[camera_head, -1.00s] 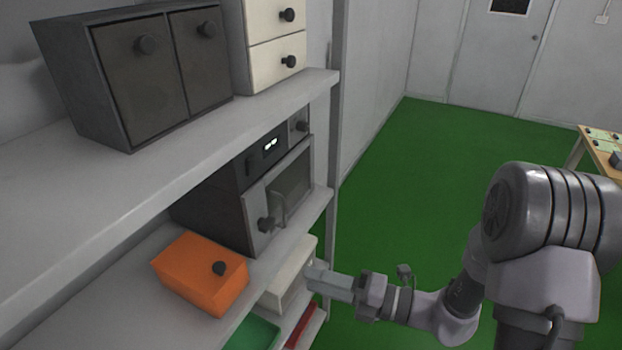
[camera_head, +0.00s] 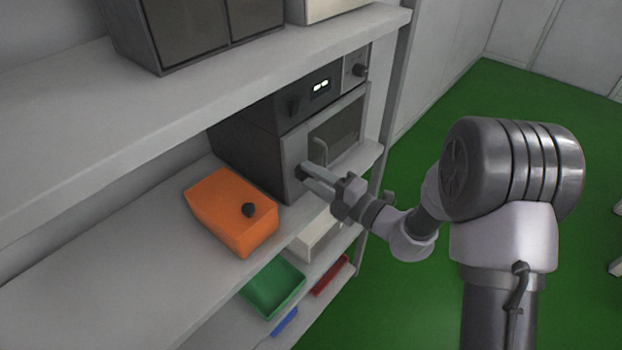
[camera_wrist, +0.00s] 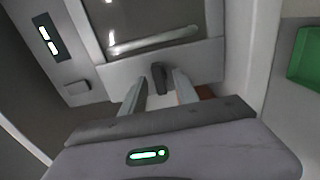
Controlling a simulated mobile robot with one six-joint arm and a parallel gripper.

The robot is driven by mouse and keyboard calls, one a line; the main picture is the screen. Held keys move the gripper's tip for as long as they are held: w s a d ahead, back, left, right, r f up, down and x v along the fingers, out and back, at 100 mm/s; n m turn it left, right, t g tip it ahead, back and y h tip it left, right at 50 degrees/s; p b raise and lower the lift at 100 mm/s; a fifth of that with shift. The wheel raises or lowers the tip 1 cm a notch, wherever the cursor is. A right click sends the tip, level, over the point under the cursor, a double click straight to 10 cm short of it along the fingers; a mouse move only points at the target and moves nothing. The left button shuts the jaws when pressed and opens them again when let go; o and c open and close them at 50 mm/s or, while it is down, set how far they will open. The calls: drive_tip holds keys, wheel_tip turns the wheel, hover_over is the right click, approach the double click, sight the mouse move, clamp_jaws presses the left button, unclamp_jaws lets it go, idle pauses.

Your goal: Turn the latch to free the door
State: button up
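The door (camera_head: 336,128) belongs to a grey oven-like appliance on the middle shelf and looks closed, with a window and a bar handle. The dark latch (camera_head: 300,172) sits at the door's lower left corner, partly hidden by my gripper (camera_head: 318,181). In the wrist view the latch (camera_wrist: 158,76) is a small dark knob on the door's light frame. My gripper (camera_wrist: 158,88) is open, its two fingers on either side of the latch with gaps visible. I cannot tell how far the fingertips reach past the latch, and no contact shows.
An orange box (camera_head: 222,205) with a black knob stands left of the appliance on the same shelf. Below are a green tray (camera_head: 272,287), a red tray (camera_head: 331,275) and a whitish box (camera_head: 314,237). The upper shelf (camera_head: 190,105) overhangs. Green floor at the right is open.

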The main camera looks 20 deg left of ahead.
drive_tip(key=shift+w+a, duration=0.15)
drive_tip(key=shift+a, duration=0.15)
clamp_jaws()
